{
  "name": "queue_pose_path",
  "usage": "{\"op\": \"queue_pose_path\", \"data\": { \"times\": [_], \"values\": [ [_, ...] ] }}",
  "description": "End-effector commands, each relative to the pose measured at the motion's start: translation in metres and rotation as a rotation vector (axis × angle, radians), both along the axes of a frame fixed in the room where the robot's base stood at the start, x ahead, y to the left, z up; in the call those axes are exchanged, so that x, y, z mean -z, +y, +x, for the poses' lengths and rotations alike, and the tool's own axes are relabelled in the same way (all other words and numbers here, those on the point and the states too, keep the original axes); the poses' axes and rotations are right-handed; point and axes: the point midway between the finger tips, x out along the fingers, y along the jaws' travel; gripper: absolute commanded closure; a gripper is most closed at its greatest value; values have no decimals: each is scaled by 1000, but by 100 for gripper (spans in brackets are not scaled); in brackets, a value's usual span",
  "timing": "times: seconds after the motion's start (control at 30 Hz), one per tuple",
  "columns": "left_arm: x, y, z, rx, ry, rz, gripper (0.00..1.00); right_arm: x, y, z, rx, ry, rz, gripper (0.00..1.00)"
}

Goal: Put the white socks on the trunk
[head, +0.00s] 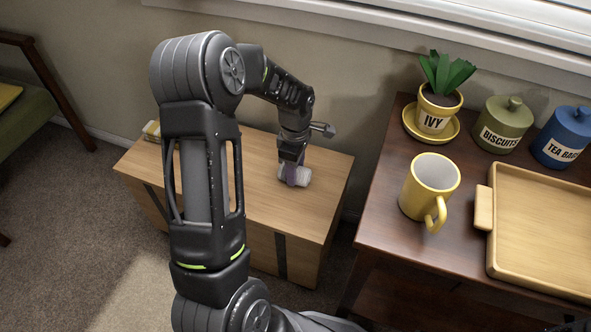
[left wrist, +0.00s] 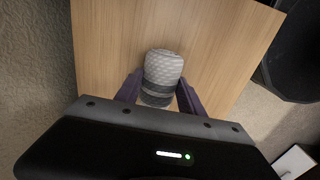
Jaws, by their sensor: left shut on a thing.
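The white socks (left wrist: 163,68) are a rolled bundle with grey bands, seen in the left wrist view between my left gripper's purple fingers. They also show in the head view (head: 303,176), low at the trunk's top. The trunk (head: 325,172) is a light wooden box with dark straps, standing against the wall; its top also fills the middle of the left wrist view (left wrist: 110,40). My left gripper (head: 292,178) points down over the right part of the trunk top and is shut on the socks. I cannot tell whether the socks touch the wood. My right gripper is not in view.
A dark wooden table (head: 390,238) stands right of the trunk. It holds a yellow mug (head: 422,190), an ivy pot (head: 436,112), a green biscuits jar (head: 502,125), a blue jar (head: 563,138) and a wooden tray (head: 545,225). A small yellowish item (head: 152,130) lies at the trunk's back left.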

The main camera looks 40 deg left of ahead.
Motion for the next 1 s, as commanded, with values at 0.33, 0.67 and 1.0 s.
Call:
{"op": "queue_pose_path", "data": {
  "times": [0.33, 0.67, 1.0],
  "values": [
    [3, 0, 0, 0, 0, 0, 47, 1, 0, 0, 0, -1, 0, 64],
    [2, 0, 0, 0, 0, 0, 32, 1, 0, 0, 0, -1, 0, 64],
    [-18, 0, 1, 1, -2, 1, 32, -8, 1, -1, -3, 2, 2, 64]
  ]
}}
